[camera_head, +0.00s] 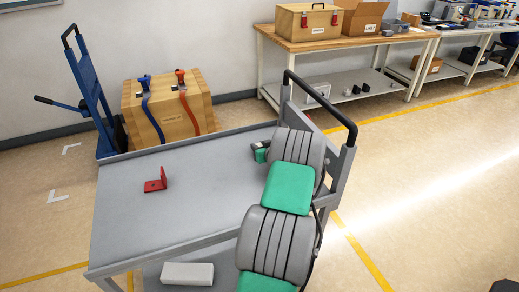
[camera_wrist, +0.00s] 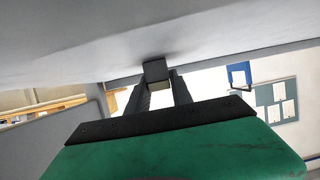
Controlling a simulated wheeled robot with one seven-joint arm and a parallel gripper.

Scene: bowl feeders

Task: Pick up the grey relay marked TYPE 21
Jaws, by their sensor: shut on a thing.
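A small dark grey block (camera_wrist: 156,70) is between the two fingertips of my gripper (camera_wrist: 157,82) in the wrist view. I cannot read any marking on it, so I cannot confirm TYPE 21. My gripper is shut on it, with a dark finger on each side. In the head view my gripper (camera_head: 261,148) is over the right part of the grey cart top (camera_head: 200,190), beside the cart's handle end. The block is small there and partly hidden by my arm. In the wrist view it appears close to or touching a grey surface; I cannot tell which.
A red angled bracket (camera_head: 155,183) stands on the cart top. A black handle (camera_head: 322,100) rises at the cart's right end. A white box (camera_head: 188,273) is on the lower shelf. A wooden crate (camera_head: 170,108) and blue hand truck (camera_head: 92,90) stand behind. The cart's middle is clear.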

